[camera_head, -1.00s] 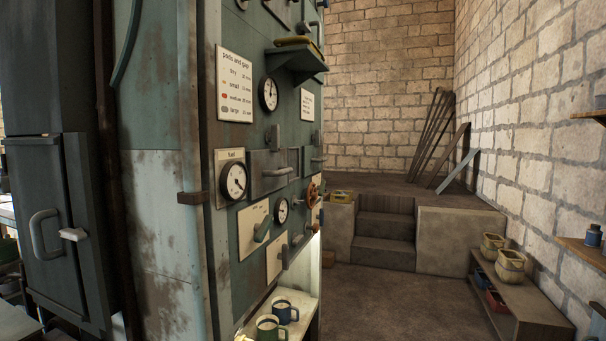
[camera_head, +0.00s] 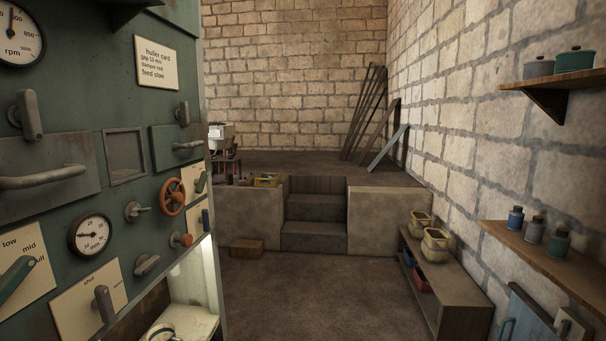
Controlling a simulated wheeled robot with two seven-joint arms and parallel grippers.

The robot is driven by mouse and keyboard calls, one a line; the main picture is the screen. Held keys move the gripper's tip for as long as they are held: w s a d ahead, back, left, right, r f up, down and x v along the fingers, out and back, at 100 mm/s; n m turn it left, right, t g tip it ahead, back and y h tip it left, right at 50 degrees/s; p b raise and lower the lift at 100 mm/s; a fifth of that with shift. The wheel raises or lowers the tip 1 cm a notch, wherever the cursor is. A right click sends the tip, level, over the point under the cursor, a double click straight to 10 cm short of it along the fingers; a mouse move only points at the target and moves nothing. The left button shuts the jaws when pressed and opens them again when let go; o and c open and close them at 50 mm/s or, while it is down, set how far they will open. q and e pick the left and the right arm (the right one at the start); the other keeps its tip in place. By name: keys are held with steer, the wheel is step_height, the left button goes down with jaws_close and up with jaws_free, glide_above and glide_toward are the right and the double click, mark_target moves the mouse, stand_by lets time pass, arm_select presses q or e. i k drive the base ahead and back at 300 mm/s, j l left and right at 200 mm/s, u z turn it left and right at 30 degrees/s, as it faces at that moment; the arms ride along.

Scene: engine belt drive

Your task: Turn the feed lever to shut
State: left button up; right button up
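The machine's green panel (camera_head: 60,150) fills the left of the head view. A grey lever (camera_head: 103,303) stands nearly upright on a cream plate with small lettering, low on the panel; the words are too small to read surely. A green lever (camera_head: 18,275) is tilted on a plate marked low, mid and full, cut by the left edge. I cannot tell which is the feed lever. A card (camera_head: 156,62) above mentions "feed slow". Neither of my grippers is in view.
A red handwheel (camera_head: 172,197), a mm gauge (camera_head: 90,235) and grey handles (camera_head: 45,178) stick out from the panel. A lit shelf (camera_head: 200,322) below holds a mug (camera_head: 161,332). The floor (camera_head: 300,300) is open. A low bench (camera_head: 462,315) lines the right wall.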

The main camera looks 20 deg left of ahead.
mark_target(199, 183)
steer(key=i+l, duration=0.1)
steer(key=i, duration=0.4)
steer(key=i+l, duration=0.1)
steer(key=i, duration=0.4)
steer(key=i+u, duration=0.1)
steer(key=i, duration=0.45)
